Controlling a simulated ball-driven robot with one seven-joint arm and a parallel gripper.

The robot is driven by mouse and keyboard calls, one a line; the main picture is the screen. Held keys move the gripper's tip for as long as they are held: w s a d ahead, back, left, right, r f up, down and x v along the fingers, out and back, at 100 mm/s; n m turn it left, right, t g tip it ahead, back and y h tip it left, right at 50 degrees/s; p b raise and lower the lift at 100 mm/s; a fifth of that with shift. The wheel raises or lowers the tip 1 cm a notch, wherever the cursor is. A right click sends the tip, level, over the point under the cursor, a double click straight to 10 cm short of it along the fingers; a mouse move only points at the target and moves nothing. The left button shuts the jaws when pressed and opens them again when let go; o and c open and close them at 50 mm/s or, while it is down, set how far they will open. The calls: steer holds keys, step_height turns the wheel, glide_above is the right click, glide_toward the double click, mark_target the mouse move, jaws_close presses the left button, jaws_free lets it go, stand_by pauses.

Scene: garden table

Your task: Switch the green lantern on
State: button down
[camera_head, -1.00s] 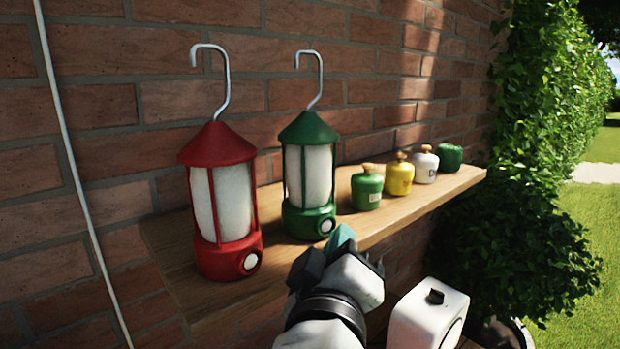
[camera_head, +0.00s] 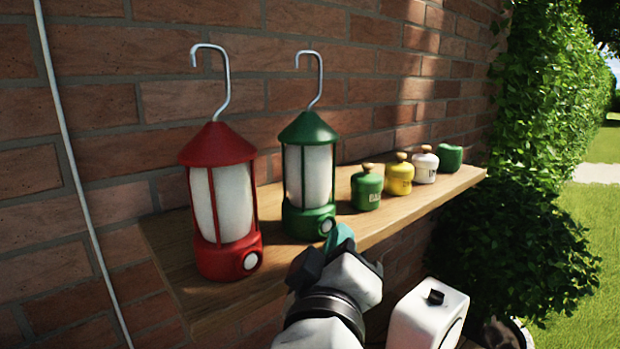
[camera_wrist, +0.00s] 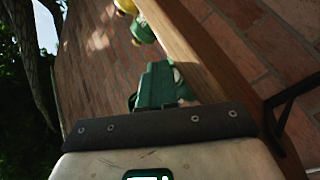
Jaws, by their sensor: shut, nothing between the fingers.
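The green lantern (camera_head: 308,175) stands upright on the wooden shelf (camera_head: 400,214), with a wire hook on top and pale panes that show no clear glow. A round white button (camera_head: 327,226) is on the front of its base. My gripper (camera_head: 341,238) is shut and empty, its teal fingertips just in front of and slightly right of the button. I cannot tell whether they touch it. In the wrist view the shut teal fingers (camera_wrist: 155,88) point at a green shape, probably the lantern's base, which they partly hide.
A red lantern (camera_head: 222,195) with its own white button stands just left of the green one. To the right are a green jar (camera_head: 366,190), a yellow jar (camera_head: 399,178), a white jar (camera_head: 425,166) and a green pepper-like object (camera_head: 450,158). A brick wall (camera_head: 100,100) is behind.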

steer(key=shift+w+a+r, duration=0.1)
steer(key=shift+w+a, duration=0.05)
steer(key=shift+w+a+r, duration=0.2)
steer(key=shift+w+r, duration=0.05)
steer(key=shift+r, duration=0.05)
stand_by(1.1)
steer(key=shift+s+a, duration=0.1)
steer(key=shift+a, duration=0.15)
steer(key=shift+d, duration=0.25)
stand_by(0.3)
steer(key=shift+d, duration=0.1)
steer(key=shift+s+d+f+p, duration=0.2)
steer(key=shift+s+d+p, duration=0.2)
steer(key=shift+s+d, duration=0.6)
steer(key=shift+s+d+f+p, duration=0.2)
steer(key=shift+s+d+p, duration=0.35)
steer(key=shift+s, duration=0.6)
steer(key=shift+d, duration=0.1)
stand_by(0.6)
